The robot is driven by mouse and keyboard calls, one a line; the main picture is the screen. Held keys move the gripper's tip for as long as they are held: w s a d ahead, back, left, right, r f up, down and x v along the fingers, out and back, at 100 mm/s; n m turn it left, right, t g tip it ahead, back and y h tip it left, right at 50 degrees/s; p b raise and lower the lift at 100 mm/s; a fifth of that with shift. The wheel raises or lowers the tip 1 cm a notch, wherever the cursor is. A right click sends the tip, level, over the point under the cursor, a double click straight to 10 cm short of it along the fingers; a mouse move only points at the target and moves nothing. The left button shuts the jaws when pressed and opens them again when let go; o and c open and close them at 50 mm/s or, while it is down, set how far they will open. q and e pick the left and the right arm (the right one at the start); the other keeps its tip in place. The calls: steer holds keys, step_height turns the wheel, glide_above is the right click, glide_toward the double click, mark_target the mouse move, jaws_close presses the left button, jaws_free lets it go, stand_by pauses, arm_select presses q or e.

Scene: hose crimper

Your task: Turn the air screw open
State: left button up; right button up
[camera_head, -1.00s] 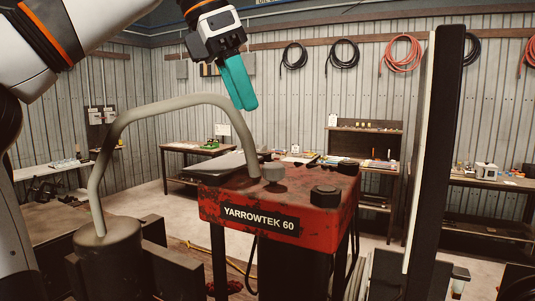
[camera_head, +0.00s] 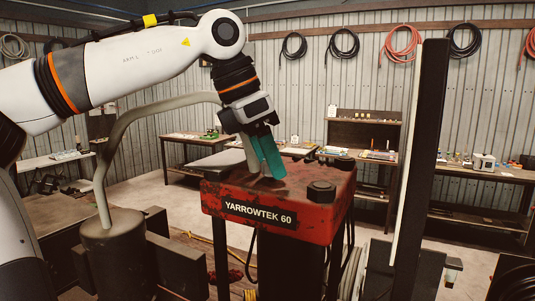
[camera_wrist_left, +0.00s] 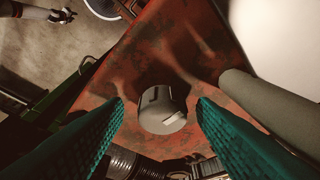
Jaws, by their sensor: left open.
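The air screw is a grey round knob with a dark slot, seen in the left wrist view (camera_wrist_left: 161,108) on top of the red, worn YARROWTEK 60 machine (camera_head: 279,207). My left gripper (camera_head: 266,178) is open, its teal fingers pointing down over the machine's top. In the left wrist view, its fingers (camera_wrist_left: 160,122) stand on either side of the knob with gaps on both sides. In the head view the fingers hide most of the knob.
A thick grey bent pipe (camera_head: 122,128) runs from a dark cylinder (camera_head: 112,245) to the machine, close beside my left gripper. A dark cap (camera_head: 321,192) sits at the machine's right. A tall dark post (camera_head: 420,160) stands at right. Benches line the back wall.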

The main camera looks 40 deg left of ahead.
arm_select(q)
steer(key=shift+c, duration=0.5)
steer(key=shift+w+a, duration=0.1)
steer(key=c, duration=0.9)
steer(key=shift+o, duration=0.2)
